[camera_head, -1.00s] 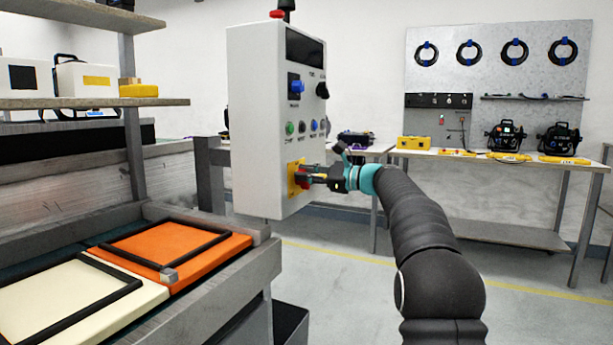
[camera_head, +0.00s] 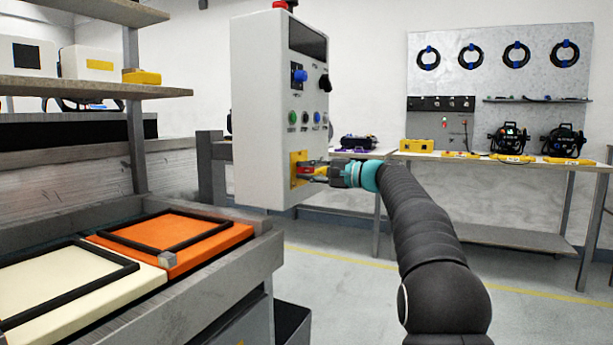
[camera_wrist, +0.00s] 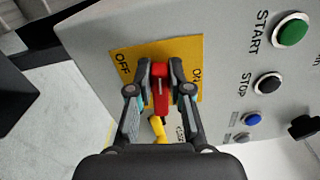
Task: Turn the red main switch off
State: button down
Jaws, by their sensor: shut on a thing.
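The red main switch (camera_wrist: 160,88) is a red handle on a yellow plate (camera_wrist: 130,56) marked OFF and ON, low on the front of a grey-white control box (camera_head: 262,120). In the wrist view the plate's OFF is at left and ON at right, and the red handle stands between them, roughly along the gripper. My gripper (camera_wrist: 160,80) is shut on the red handle, one finger on each side. In the head view my gripper (camera_head: 312,172) reaches the plate from the right and hides most of the switch. A yellow piece (camera_wrist: 157,126) hangs below the handle.
START (camera_wrist: 292,31), STOP (camera_wrist: 268,84) and blue (camera_wrist: 253,119) buttons sit beside the plate. A bench with an orange panel (camera_head: 190,240) stands at left. A back workbench (camera_head: 480,165) holds lamps. Open floor (camera_head: 345,280) lies between.

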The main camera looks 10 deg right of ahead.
jog(key=shift+f+n+b, duration=0.15)
jog(key=shift+n+b, duration=0.2)
jog(key=shift+n, duration=0.35)
jog(key=c, duration=1.1)
grip_release()
jog(key=v, duration=1.2)
jog(key=shift+w, duration=0.1)
